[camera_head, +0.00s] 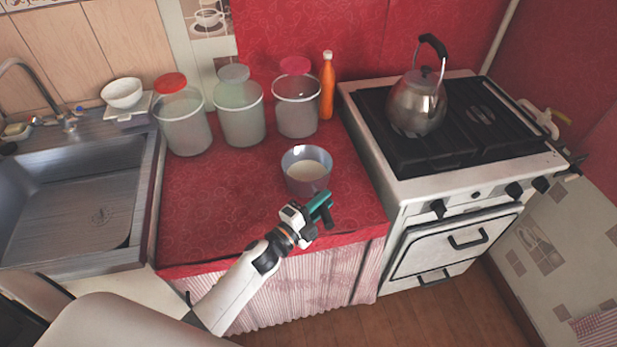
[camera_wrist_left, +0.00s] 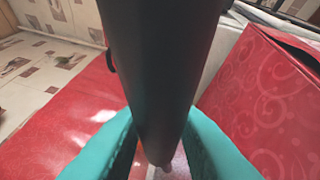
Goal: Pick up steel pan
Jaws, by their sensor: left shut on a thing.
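The steel pan (camera_head: 306,168) is a small round pan with tall sides and a pale inside, seen over the red counter in the head view. Its dark handle points toward the counter's front edge, and the black handle (camera_wrist_left: 165,65) fills the middle of the left wrist view. My left gripper (camera_head: 320,208) has teal fingers and is shut on this handle, with one finger on each side of it. I cannot tell whether the pan's base touches the counter. My right gripper is not in view.
Several jars (camera_head: 240,118) and an orange bottle (camera_head: 327,88) stand behind the pan. The stove (camera_head: 455,160) with a kettle (camera_head: 417,102) is to the right. The sink (camera_head: 75,205) is to the left. The red counter (camera_head: 225,205) is clear left of the pan.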

